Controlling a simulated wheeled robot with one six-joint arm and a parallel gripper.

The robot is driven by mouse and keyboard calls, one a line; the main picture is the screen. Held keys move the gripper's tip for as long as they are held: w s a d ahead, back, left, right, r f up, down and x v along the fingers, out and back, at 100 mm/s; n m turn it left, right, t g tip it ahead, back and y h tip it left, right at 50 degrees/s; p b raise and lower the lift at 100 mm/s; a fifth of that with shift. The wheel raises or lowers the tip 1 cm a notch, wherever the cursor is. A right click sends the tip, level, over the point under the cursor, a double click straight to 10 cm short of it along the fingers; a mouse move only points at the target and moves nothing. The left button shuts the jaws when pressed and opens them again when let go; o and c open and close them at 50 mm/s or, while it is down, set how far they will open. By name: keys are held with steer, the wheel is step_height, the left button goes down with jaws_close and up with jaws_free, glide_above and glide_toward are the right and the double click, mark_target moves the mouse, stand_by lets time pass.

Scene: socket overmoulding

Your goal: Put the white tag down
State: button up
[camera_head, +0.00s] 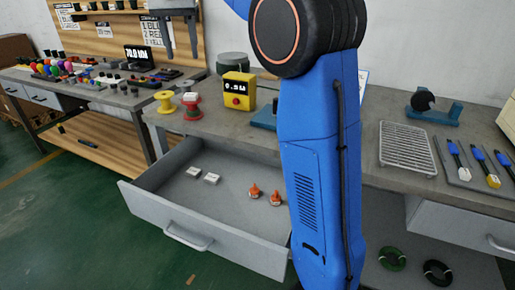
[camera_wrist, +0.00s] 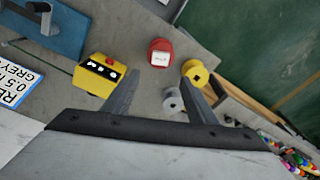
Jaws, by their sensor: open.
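Two small white tag-like blocks lie in the open drawer in the head view, one on the left (camera_head: 194,171) and one on the right (camera_head: 211,178). I cannot tell which one is the task's white tag. My gripper (camera_head: 181,52) is at the top of the head view, high above the bench and well apart from these blocks. In the wrist view my gripper (camera_wrist: 159,78) has its fingers apart, with no object held between them. A grey spool (camera_wrist: 172,101) shows beyond the gap.
The open drawer (camera_head: 210,233) also holds two orange pieces (camera_head: 265,194). On the bench stand a yellow box with a display (camera_head: 238,91), a yellow spool (camera_head: 165,102) and a red spool (camera_head: 191,108). A wire rack (camera_head: 407,147) lies right of my arm.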

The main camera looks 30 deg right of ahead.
steer(key=s+d+f+n+t, duration=0.1)
steer(key=s+d+f, duration=0.15)
steer(key=s, duration=0.55)
steer(key=s+d+f+n, duration=0.1)
steer(key=s+f, duration=0.3)
steer(key=s, duration=0.4)
steer(key=s+d+f+n+t, duration=0.1)
steer(key=s+d+f, duration=0.15)
steer(key=s, duration=0.55)
steer(key=s+d+f+n+t, duration=0.1)
steer(key=s+f+n, duration=0.2)
steer(key=s+f, duration=1.4)
steer(key=shift+s+d+f+t+y, duration=0.3)
steer(key=shift+s+d+f+y, duration=0.1)
steer(key=shift+f, duration=0.55)
